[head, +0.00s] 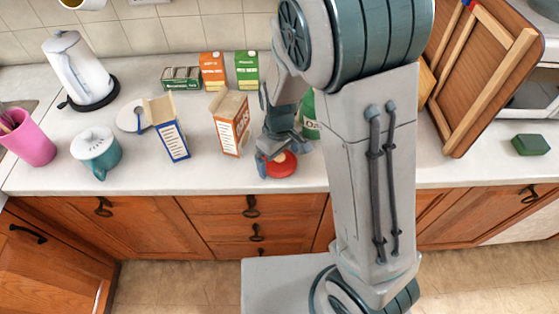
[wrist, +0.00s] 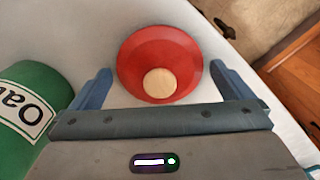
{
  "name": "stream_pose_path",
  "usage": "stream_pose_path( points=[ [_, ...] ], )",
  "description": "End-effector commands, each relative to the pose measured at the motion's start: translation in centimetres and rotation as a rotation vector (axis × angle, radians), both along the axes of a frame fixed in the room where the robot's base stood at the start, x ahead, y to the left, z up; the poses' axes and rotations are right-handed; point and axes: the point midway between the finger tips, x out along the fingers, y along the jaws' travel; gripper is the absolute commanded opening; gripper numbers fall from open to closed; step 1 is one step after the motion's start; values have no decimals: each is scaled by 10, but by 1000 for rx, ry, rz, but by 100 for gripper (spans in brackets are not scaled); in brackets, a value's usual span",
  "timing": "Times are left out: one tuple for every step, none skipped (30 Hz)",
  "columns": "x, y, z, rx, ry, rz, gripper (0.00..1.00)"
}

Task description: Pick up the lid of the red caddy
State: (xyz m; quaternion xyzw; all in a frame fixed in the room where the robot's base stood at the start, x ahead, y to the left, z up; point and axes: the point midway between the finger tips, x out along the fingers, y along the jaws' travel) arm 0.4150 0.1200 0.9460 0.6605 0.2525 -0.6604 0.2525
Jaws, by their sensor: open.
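The red caddy (head: 281,166) stands on the counter near its front edge, partly hidden by my gripper (head: 277,151) in the head view. In the wrist view I look down on its round red lid (wrist: 186,62), which has a pale, cream-coloured round knob (wrist: 159,83). The caddy's body below the lid is not clearly seen. My gripper (wrist: 160,70) is open and empty, with one blue finger on each side of the lid.
A green canister (wrist: 28,100) with an oat label stands close to the left finger; it shows behind my arm in the head view (head: 309,122). An orange-edged box (head: 229,124) and a blue box (head: 168,132) stand left. A green sponge (head: 530,145) lies far right.

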Motion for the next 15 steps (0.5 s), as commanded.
stream_pose_path(
  points=[
    [0,0,0,0,0,0,94],
    [0,0,0,0,0,0,86],
    [0,0,0,0,0,0,75],
    [0,0,0,0,0,0,67],
    [0,0,0,0,0,0,64],
    [0,0,0,0,0,0,64],
    [0,0,0,0,0,0,64],
    [0,0,0,0,0,0,64],
    [0,0,0,0,0,0,64],
    [0,0,0,0,0,0,64],
    [0,0,0,0,0,0,64],
    [0,0,0,0,0,0,64],
    [0,0,1,0,0,0,64],
    [0,0,1,0,0,0,64],
    [0,0,1,0,0,0,64]
  ],
)
